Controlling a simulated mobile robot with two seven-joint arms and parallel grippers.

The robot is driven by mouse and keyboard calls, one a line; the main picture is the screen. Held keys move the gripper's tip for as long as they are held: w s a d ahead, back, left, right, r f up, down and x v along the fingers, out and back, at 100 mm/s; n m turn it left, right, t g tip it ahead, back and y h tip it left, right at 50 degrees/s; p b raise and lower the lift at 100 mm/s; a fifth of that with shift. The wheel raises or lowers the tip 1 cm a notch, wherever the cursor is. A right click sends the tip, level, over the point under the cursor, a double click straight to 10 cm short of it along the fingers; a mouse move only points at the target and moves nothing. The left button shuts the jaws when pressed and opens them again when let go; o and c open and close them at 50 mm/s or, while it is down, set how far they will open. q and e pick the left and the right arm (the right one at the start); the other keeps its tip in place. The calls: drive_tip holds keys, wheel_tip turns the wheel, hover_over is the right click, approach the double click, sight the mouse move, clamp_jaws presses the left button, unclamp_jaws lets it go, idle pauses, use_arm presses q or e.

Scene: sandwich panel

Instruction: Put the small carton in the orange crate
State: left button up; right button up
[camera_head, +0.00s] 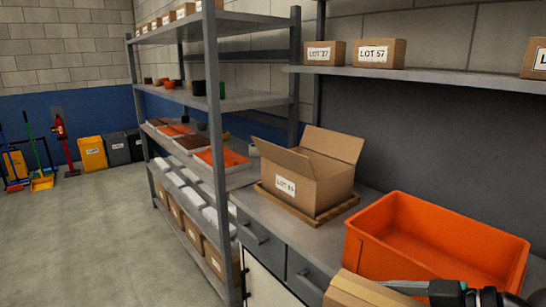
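The orange crate (385,257) stands open on the grey counter at the lower right, and the part of its inside that shows is empty. A small brown carton (362,291) with a lighter tape strip is at the bottom edge, in front of the crate and partly cut off. My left gripper is out of view.
An open box marked LOT 84 (293,183) sits on a wooden board (322,215) left of the crate. Closed boxes LOT 27 (318,54) and LOT 57 (376,53) stand on the wall shelf above. A metal rack (213,130) rises at the left, with clear floor (90,235) beyond.

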drive_tip(key=shift+s+a, duration=0.1)
drive_tip(key=shift+a, duration=0.6)
drive_tip(key=shift+a+r+n+g+y, duration=0.3)
drive_tip(key=shift+a+r+n+y, duration=0.1)
drive_tip(key=shift+a+n, duration=0.15)
drive_tip(key=shift+d+f+m+h, duration=0.15)
drive_tip(key=shift+d+f+m, duration=0.1)
drive_tip(key=shift+d, duration=0.2)
drive_tip(key=shift+d+f+m+h, duration=0.15)
drive_tip(key=shift+d+m, duration=0.05)
drive_tip(key=shift+d, duration=0.35)
drive_tip(key=shift+r, duration=0.1)
drive_tip(key=shift+f, duration=0.2)
